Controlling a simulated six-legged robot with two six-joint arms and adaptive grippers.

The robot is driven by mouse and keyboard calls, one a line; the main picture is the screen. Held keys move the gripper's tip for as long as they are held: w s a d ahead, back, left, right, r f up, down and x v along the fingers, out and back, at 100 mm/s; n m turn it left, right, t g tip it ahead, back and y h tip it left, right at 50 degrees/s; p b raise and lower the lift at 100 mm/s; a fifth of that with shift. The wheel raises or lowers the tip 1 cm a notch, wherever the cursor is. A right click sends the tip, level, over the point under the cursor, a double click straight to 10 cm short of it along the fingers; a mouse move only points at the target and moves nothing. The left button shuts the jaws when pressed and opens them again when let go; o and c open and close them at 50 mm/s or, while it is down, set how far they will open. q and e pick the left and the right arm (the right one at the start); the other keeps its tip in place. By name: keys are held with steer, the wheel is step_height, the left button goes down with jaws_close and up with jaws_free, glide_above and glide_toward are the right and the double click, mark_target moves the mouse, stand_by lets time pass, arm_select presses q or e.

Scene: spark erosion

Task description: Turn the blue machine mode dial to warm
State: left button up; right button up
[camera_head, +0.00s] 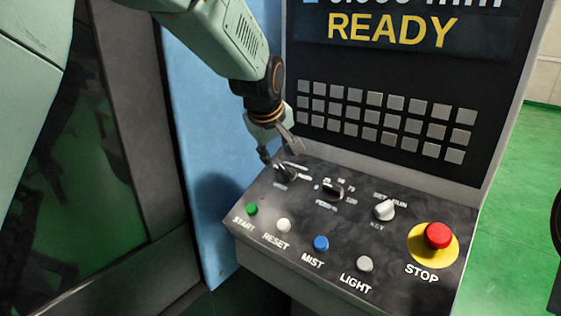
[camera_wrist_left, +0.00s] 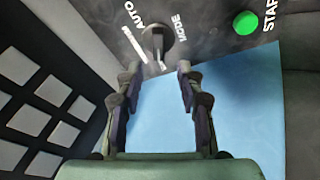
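The mode dial (camera_head: 285,173) is a dark knob at the upper left of the sloped control panel (camera_head: 330,240) on the blue machine. In the left wrist view the dial (camera_wrist_left: 157,40) lies just beyond the fingertips, beside the labels MODE and AUTO. Other position labels there are too blurred or covered to read. My left gripper (camera_head: 277,151) reaches down from above, close over the dial, and partly hides it and its markings. In the wrist view the left gripper (camera_wrist_left: 159,73) is open, its two fingers apart with nothing between them. My right gripper is not in view.
Beside the dial are a second dark knob (camera_head: 331,190) and a white key switch (camera_head: 384,210). In front are the green START button (camera_head: 251,210), RESET, MIST and LIGHT buttons, and the red STOP button (camera_head: 438,235). A keypad (camera_head: 380,115) and READY screen rise behind.

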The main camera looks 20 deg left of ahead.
mark_target(282, 166)
arm_select(q)
steer(key=x, duration=0.4)
steer(key=shift+w+d+f, duration=0.1)
steer(key=shift+d+f, duration=0.1)
steer(key=shift+d, duration=0.1)
steer(key=shift+w+a+f, duration=0.2)
steer(key=shift+a+f, duration=0.1)
steer(key=shift+s+r, duration=0.1)
steer(key=shift+s, duration=0.05)
steer(key=shift+d+r, duration=0.1)
steer(key=shift+d, duration=0.15)
steer(key=shift+c, duration=1.2)
steer(key=shift+a, duration=0.1)
jaws_close()
